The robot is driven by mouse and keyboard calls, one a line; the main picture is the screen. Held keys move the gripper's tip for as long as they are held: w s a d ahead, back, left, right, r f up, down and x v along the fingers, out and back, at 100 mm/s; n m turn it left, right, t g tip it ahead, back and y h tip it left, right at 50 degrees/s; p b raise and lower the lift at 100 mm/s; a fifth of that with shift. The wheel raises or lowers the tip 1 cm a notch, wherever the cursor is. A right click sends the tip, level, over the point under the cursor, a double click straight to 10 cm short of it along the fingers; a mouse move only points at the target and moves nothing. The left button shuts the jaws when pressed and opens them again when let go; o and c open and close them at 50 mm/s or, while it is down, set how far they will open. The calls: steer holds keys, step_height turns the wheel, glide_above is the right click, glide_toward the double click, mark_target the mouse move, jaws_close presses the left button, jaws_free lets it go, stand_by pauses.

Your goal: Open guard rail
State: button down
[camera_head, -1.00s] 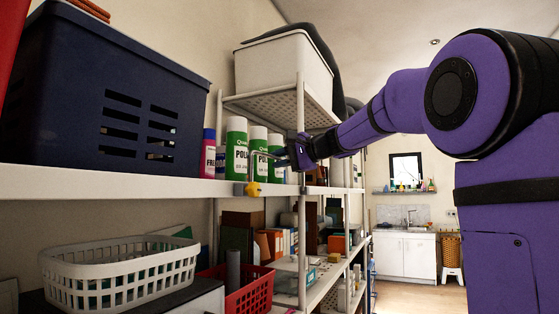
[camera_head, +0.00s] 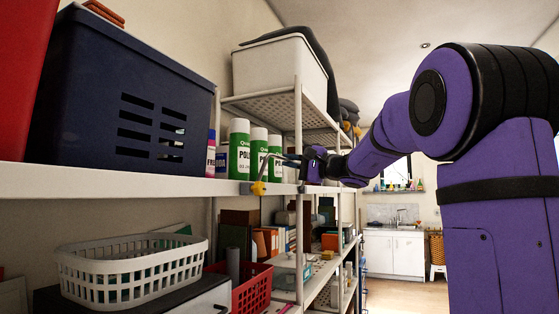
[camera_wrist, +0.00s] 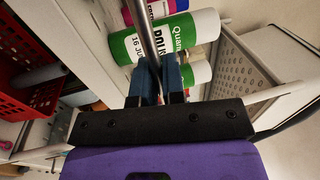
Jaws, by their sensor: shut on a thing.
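The guard rail (camera_head: 265,163) is a thin bent metal rod at the front edge of the upper shelf, with a yellow knob (camera_head: 258,188) at its lower end. My gripper (camera_head: 292,158) is shut on the rail near the shelf's front. In the wrist view the rail (camera_wrist: 146,42) runs up between the two blue fingers (camera_wrist: 160,80), with a bottle (camera_wrist: 165,37) behind it. The rail's far end is hidden by my gripper and arm.
A dark blue slotted bin (camera_head: 130,95) stands left of the bottles. A white bin (camera_head: 280,70) sits on a higher perforated shelf. Below are a white basket (camera_head: 130,270) and a red basket (camera_head: 245,292). An upright post (camera_head: 299,130) is close to my gripper. The aisle floor is open.

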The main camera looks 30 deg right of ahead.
steer(key=s+d+f+t+y, duration=0.2)
steer(key=s+d+f, duration=0.1)
steer(key=f, duration=0.4)
steer(key=shift+s+f+t, duration=0.15)
steer(key=shift+s+t, duration=0.25)
steer(key=shift+s, duration=0.3)
steer(key=shift+f, duration=0.1)
stand_by(0.5)
steer(key=c, duration=1.2)
jaws_free()
steer(key=shift+a, duration=0.1)
